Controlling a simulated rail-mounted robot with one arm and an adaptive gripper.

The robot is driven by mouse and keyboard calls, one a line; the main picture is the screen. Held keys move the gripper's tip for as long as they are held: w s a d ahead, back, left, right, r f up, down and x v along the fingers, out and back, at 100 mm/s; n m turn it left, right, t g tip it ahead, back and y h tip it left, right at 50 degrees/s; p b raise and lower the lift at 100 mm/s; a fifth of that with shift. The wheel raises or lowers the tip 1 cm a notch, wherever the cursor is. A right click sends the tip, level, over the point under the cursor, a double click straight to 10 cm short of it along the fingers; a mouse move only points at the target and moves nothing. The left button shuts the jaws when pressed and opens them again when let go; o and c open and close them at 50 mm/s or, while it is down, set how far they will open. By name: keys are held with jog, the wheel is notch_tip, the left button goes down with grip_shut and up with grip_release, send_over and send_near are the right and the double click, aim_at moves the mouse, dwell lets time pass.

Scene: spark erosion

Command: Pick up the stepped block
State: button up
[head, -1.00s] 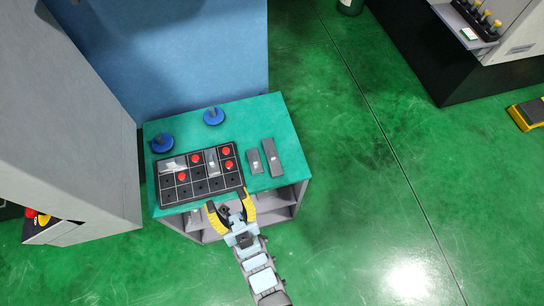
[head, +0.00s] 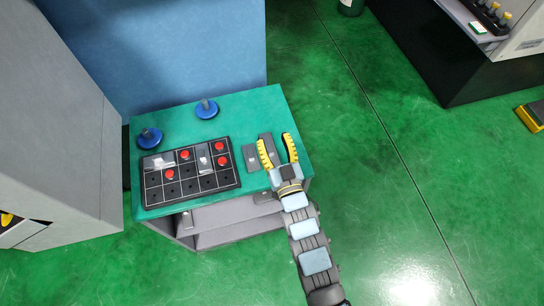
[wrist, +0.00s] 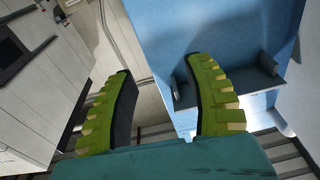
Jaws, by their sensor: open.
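Two dark grey blocks lie on the right part of the green tabletop: a shorter block (head: 251,157) and a longer block (head: 266,139). Which one is stepped I cannot tell from here. My gripper (head: 277,148) is open, with its yellow fingers apart at the table's right end. Its left finger covers part of the longer block. Its height above the table is hard to judge. In the wrist view my gripper (wrist: 159,66) shows both fingers spread with nothing held, and neither block can be made out.
A black compartment tray (head: 188,192) with several red-topped pieces and light grey pieces lies left of the blocks. Two blue round-based items (head: 207,109) stand behind it. A blue panel (head: 165,50) rises behind the green table (head: 178,113). A grey cabinet (head: 55,130) stands left.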

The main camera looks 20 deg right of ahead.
notch_tip(320, 180, down, 10)
jog(key=s+d+g+b, duration=0.2)
jog(key=g+b, duration=0.1)
jog(key=g, duration=0.1)
jog(key=g+b, duration=0.2)
jog(key=g, duration=0.1)
send_near(271, 151)
jog(key=shift+y, duration=0.4)
jog(key=x, duration=0.3)
jog(key=d+x, duration=0.1)
jog(key=x, duration=0.1)
jog(key=shift+w+f, duration=0.2)
jog(key=shift+x, duration=2.65)
jog(key=shift+a+r, duration=0.1)
jog(key=shift+a, duration=0.1)
jog(key=shift+c, duration=0.2)
grip_shut()
